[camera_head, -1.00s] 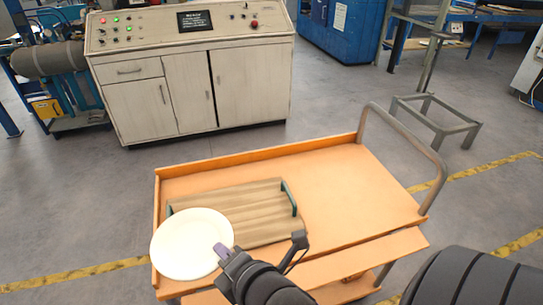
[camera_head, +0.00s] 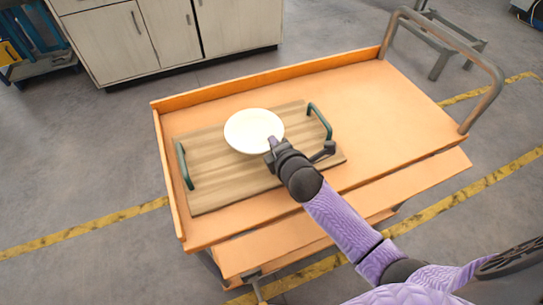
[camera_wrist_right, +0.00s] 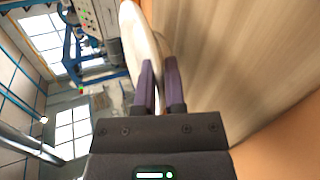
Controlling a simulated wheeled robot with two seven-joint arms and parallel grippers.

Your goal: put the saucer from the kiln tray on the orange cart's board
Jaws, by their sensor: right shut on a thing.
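The white saucer (camera_head: 253,129) is over the wooden board in the head view, near the board's middle. My right gripper (camera_head: 273,146) is shut on the saucer's near edge. In the right wrist view the saucer (camera_wrist_right: 136,38) is seen edge-on between the two purple fingers (camera_wrist_right: 160,88), close beside the board's surface; whether it touches is hard to tell. The wooden board (camera_head: 215,178) has two green handles and lies on the orange cart (camera_head: 370,100). My left gripper is not in view, and no kiln tray shows.
The cart has a raised orange rim at the back and left, and a grey push handle (camera_head: 462,50) at the right. Its top is clear right of the board. A pale cabinet (camera_head: 160,38) stands behind it. A low metal frame (camera_head: 440,55) stands beyond the handle.

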